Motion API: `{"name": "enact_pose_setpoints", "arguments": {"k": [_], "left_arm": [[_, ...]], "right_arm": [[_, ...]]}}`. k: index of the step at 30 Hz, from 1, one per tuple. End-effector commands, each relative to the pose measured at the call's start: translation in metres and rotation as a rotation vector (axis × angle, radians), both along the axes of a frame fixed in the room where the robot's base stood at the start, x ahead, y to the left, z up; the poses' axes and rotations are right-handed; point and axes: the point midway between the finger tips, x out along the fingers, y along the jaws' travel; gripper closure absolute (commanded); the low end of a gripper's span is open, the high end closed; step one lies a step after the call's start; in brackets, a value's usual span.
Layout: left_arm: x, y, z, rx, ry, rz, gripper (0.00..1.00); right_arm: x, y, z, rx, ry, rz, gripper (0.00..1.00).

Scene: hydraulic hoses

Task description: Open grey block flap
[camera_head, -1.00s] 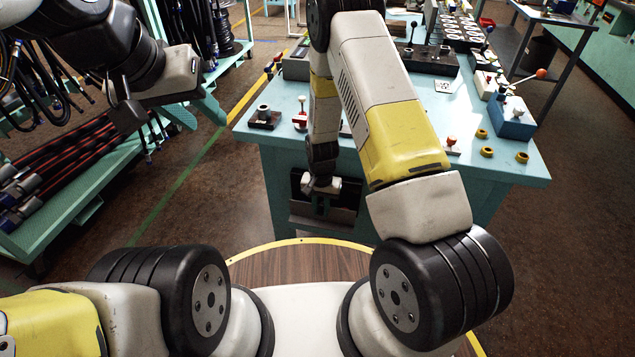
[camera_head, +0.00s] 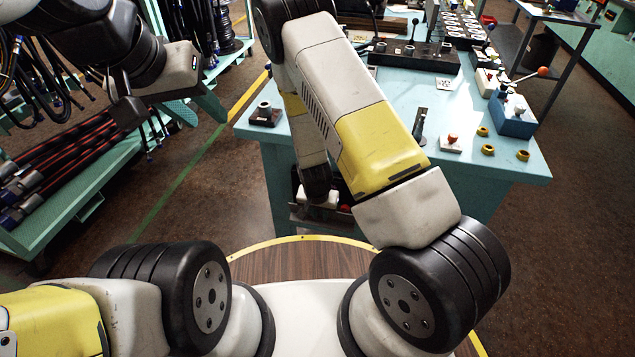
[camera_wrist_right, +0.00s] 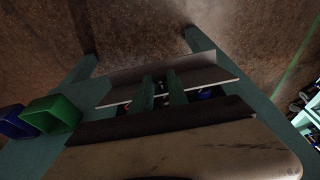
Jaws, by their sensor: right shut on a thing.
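The grey flap (camera_wrist_right: 205,75) is the tilted plate on the front of the dark box under the bench. In the right wrist view it leans away from the dark box edge (camera_wrist_right: 220,108), leaving a gap with small red and blue items inside. My right gripper (camera_wrist_right: 162,88) has its two green fingers at the flap, shut on it; the exact contact is dark. In the head view the flap (camera_head: 300,216) shows as a grey strip below my right wrist, and the fingers are hidden. My left gripper (camera_head: 127,112) hangs at the upper left, away from the bench; its jaw gap cannot be made out.
The teal bench (camera_head: 470,180) holds a blue block (camera_head: 512,118), yellow rings (camera_head: 488,150) and lever fittings. A hose rack (camera_head: 70,190) stands at the left. Green (camera_wrist_right: 55,112) and blue (camera_wrist_right: 14,122) bins sit beside the box. Floor between rack and bench is clear.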

Motion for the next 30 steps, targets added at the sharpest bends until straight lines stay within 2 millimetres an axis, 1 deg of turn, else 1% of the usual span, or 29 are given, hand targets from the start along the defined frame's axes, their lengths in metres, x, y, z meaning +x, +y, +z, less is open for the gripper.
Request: {"name": "enact_pose_setpoints", "arguments": {"k": [1,3,10,19,30], "left_arm": [[0.000,0.000,0.000,0.000,0.000,0.000,0.64],[0.000,0.000,0.000,0.000,0.000,0.000,0.64],[0.000,0.000,0.000,0.000,0.000,0.000,0.64],[0.000,0.000,0.000,0.000,0.000,0.000,0.64],[0.000,0.000,0.000,0.000,0.000,0.000,0.64]], "right_arm": [[-0.008,0.003,-0.004,0.001,0.012,0.003,1.00],[-0.012,0.004,-0.007,0.001,0.015,0.002,1.00],[-0.023,0.007,-0.016,0.001,0.021,0.004,1.00],[-0.028,0.009,-0.021,0.001,0.022,0.005,1.00],[-0.030,0.009,-0.021,0.002,0.025,0.006,1.00]]}}
